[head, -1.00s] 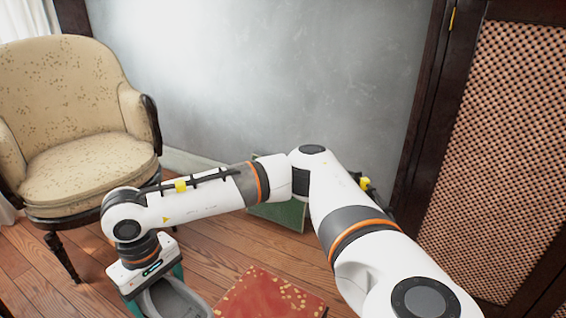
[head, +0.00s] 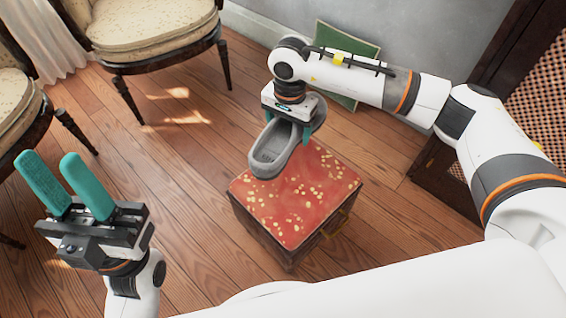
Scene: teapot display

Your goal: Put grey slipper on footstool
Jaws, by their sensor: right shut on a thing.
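The grey slipper (head: 271,152) is held in my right gripper (head: 292,136), over the back left part of the footstool. The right gripper is shut on it, with a teal finger on either side. I cannot tell whether the slipper touches the footstool top. The footstool (head: 290,225) is a low dark wooden box with a red top flecked with yellow; the slipper hides part of its back edge. My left gripper (head: 58,172) is at the left, its two teal fingers pointing up and apart, with nothing between them.
A cream armchair (head: 155,33) stands at the back left and another seat (head: 14,100) at the left edge. A green panel (head: 345,50) leans against the grey wall. A dark cabinet with a woven panel is at right. Wooden floor (head: 185,180) lies clear left of the footstool.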

